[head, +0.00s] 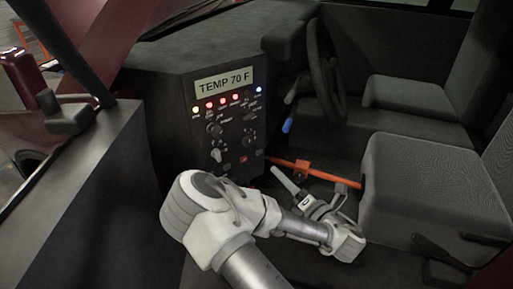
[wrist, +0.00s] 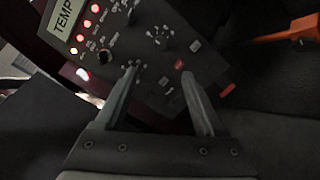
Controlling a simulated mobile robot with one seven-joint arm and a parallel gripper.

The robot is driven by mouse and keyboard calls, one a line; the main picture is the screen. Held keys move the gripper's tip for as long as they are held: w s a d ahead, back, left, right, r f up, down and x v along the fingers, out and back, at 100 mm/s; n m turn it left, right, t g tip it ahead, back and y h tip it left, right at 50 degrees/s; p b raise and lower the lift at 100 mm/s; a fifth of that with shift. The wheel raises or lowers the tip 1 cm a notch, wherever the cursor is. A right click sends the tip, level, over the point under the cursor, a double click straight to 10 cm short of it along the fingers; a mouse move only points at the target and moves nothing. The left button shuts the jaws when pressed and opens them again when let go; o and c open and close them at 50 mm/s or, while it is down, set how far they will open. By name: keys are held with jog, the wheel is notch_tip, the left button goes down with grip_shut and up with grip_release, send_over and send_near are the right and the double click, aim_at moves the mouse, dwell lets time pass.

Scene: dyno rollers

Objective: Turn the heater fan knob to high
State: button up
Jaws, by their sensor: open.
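The dark control panel (head: 229,112) stands at the centre-left of the head view, with a "TEMP 70 F" display, a row of lights and several dark knobs. The labels are too small to read, so I cannot tell which knob is the heater fan knob. Knobs show at the upper left (head: 214,129), right (head: 248,140) and lower left (head: 216,155). My gripper (head: 310,186) is open and empty, to the right of and below the panel. In the wrist view, the panel (wrist: 150,88) appears tilted beyond my open fingers (wrist: 157,76), which hide part of it.
An orange-red bar (head: 318,172) runs behind my gripper. A dark seat (head: 405,180) stands close on the right. The steering wheel (head: 330,75) is above, with a blue-tipped lever (head: 287,125). A dark door panel (head: 100,200) is at left.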

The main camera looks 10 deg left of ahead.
aim_at(249, 143)
jog(key=b+x, duration=0.2)
jog(key=x, duration=1.5)
jog(key=shift+b, duration=0.4)
grip_shut()
